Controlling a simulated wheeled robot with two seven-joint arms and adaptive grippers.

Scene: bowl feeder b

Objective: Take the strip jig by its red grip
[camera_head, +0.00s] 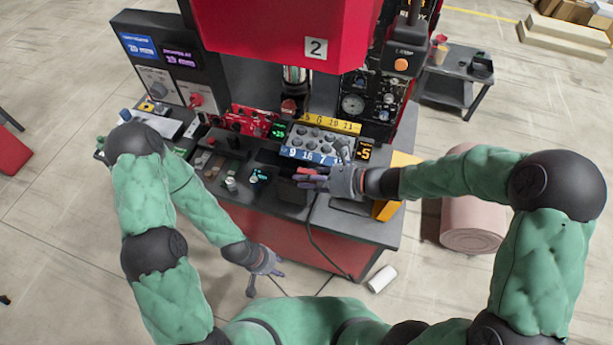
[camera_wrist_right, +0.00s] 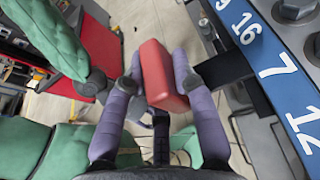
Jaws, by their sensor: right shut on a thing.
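The red grip (camera_head: 305,171) is a red block at the front of the machine table, just below the blue numbered strip. In the right wrist view the red grip (camera_wrist_right: 162,76) is between the two purple fingers of my right gripper (camera_wrist_right: 162,90), which is shut on it. In the head view my right gripper (camera_head: 312,179) reaches it from the right and partly covers it. I cannot make out the rest of the strip jig clearly. My left gripper (camera_head: 264,279) hangs empty in front of the table with its fingers apart.
A blue numbered strip (camera_head: 312,156) and a yellow one (camera_head: 328,122) border a block of grey knobs (camera_head: 318,140). A red press head (camera_head: 280,30) hangs above. A yellow part (camera_head: 388,208) stands at the table's right edge.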

